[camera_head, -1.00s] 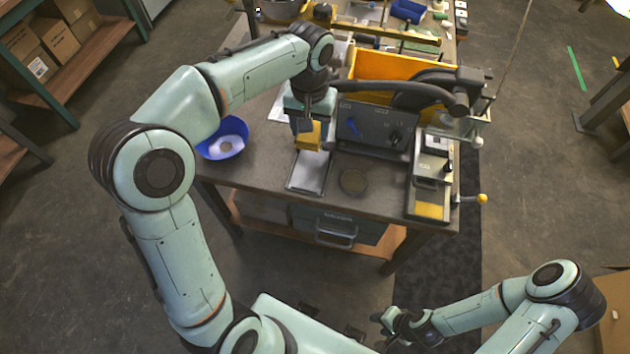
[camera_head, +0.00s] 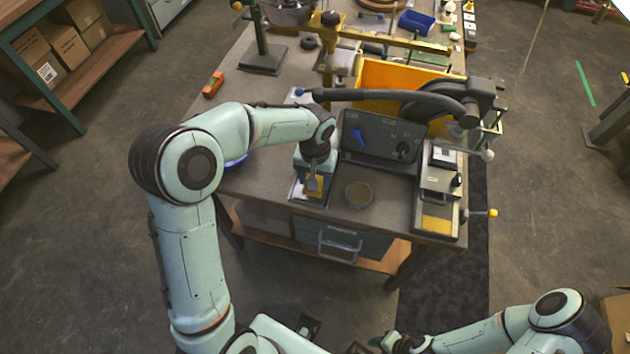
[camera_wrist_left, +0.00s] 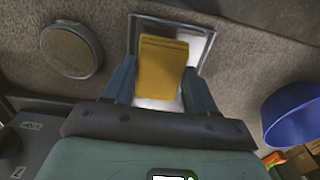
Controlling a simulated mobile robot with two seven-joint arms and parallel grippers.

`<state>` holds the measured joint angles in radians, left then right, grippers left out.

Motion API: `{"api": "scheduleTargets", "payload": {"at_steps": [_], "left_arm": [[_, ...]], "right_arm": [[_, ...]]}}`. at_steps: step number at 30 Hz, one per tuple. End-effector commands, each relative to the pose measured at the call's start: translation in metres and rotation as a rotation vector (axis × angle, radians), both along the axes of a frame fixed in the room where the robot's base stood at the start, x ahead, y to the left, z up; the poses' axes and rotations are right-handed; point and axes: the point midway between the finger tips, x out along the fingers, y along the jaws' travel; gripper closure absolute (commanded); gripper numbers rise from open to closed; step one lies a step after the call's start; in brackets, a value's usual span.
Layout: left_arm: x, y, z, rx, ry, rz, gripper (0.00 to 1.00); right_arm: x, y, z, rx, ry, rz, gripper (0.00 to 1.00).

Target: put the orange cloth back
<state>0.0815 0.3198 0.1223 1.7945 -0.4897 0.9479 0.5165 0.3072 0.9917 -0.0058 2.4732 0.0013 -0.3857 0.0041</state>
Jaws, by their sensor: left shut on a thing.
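The orange-yellow cloth (camera_head: 314,188) is a small folded piece. It also shows in the left wrist view (camera_wrist_left: 162,68) between the two fingers. My left gripper (camera_head: 312,182) is shut on it, one finger at each side. The cloth is over the shallow light metal tray (camera_head: 297,198) near the bench's front edge; the tray's rim shows around it in the wrist view (camera_wrist_left: 209,45). Whether the cloth touches the tray floor I cannot tell. My right gripper (camera_head: 394,342) is low at the bottom edge, away from the bench, its fingers unclear.
A round dark disc (camera_head: 358,194) lies right of the tray. A dark control box (camera_head: 375,138) stands behind it. The blue bowl (camera_wrist_left: 298,114) is beside the tray, mostly hidden by my arm in the head view. A device with a yellow pad (camera_head: 437,224) stands at right.

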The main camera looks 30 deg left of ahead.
Motion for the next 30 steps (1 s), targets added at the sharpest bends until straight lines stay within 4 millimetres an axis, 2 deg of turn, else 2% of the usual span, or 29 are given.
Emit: {"api": "scheduleTargets", "payload": {"at_steps": [1,4,17,18,19,20,30], "left_arm": [[-0.001,0.000,-0.009,0.000,0.003,-0.001,0.68],[0.000,0.000,-0.019,0.000,0.001,-0.001,0.68],[0.000,0.000,-0.025,0.000,0.000,-0.001,0.68],[0.000,0.000,-0.023,0.000,0.000,-0.001,0.30],[0.000,0.000,-0.023,0.000,0.000,-0.001,0.21],[0.000,0.000,-0.023,0.000,0.000,-0.001,0.18],[0.000,0.000,-0.018,0.000,-0.001,-0.001,0.18]], "right_arm": [[-0.001,0.000,-0.001,0.000,0.001,0.000,0.57],[-0.001,0.000,-0.002,0.000,0.001,-0.001,0.57],[-0.003,0.000,-0.006,0.000,0.003,0.000,0.57],[-0.003,0.000,-0.005,0.000,0.003,0.000,0.57],[-0.003,0.000,-0.005,0.000,0.003,0.000,0.57],[-0.003,0.000,-0.005,0.000,0.003,0.000,0.57],[0.000,0.000,-0.001,0.000,0.001,0.000,0.57]]}}
